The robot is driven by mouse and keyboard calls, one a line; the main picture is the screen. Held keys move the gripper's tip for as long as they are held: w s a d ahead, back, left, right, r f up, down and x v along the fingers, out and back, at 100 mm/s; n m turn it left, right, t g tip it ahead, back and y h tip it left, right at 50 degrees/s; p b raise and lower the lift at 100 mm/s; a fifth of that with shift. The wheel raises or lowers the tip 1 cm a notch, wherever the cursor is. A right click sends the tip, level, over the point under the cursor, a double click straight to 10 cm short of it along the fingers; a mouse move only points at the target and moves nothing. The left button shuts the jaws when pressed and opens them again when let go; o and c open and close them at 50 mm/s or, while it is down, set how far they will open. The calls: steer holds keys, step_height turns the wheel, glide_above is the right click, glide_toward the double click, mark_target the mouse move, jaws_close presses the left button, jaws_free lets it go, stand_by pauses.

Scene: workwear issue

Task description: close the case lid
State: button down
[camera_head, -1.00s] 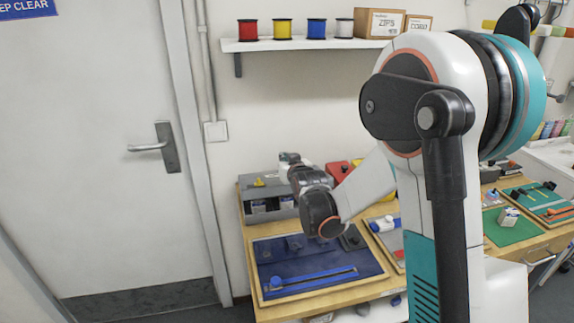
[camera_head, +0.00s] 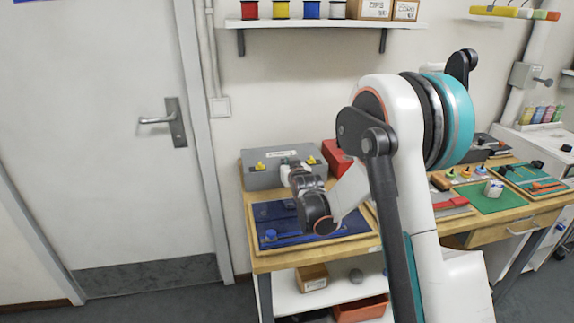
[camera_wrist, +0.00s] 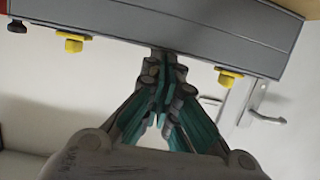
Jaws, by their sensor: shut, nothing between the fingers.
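The grey case (camera_head: 262,179) stands at the back left of the wooden table, with yellow latches along its front edge. Its lid (camera_head: 296,152) appears down, with a pale label on it; I cannot tell if a small gap is left. In the wrist view the grey case (camera_wrist: 200,34) fills the top, with two yellow latches and a long seam. My gripper (camera_wrist: 166,68) is shut and empty, its fingertips at the case's edge between the latches, touching or very near. In the head view my wrist partly hides the case front.
A blue tray mat (camera_head: 290,238) lies in front of the case, under my arm. A red box (camera_head: 336,157) stands right of the case. A shelf (camera_head: 320,25) with spools hangs above. A door (camera_head: 100,130) is at the left.

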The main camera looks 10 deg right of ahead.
steer(key=shift+s+f, duration=0.25)
steer(key=shift+s, duration=0.05)
steer(key=v, duration=1.1)
steer(key=shift+s+r, duration=0.25)
steer(key=shift+r, duration=0.15)
stand_by(0.5)
steer(key=s+r+g, duration=0.2)
steer(key=s+r, duration=0.1)
steer(key=s, duration=0.6)
steer(key=s+r+g, duration=0.2)
steer(key=s+r, duration=0.2)
steer(key=s, duration=0.4)
steer(key=s+f+g, duration=0.3)
steer(key=s+g, duration=0.1)
steer(key=s, duration=1.6)
steer(key=shift+s+d, duration=0.25)
steer(key=shift+s, duration=0.05)
steer(key=shift+f, duration=0.1)
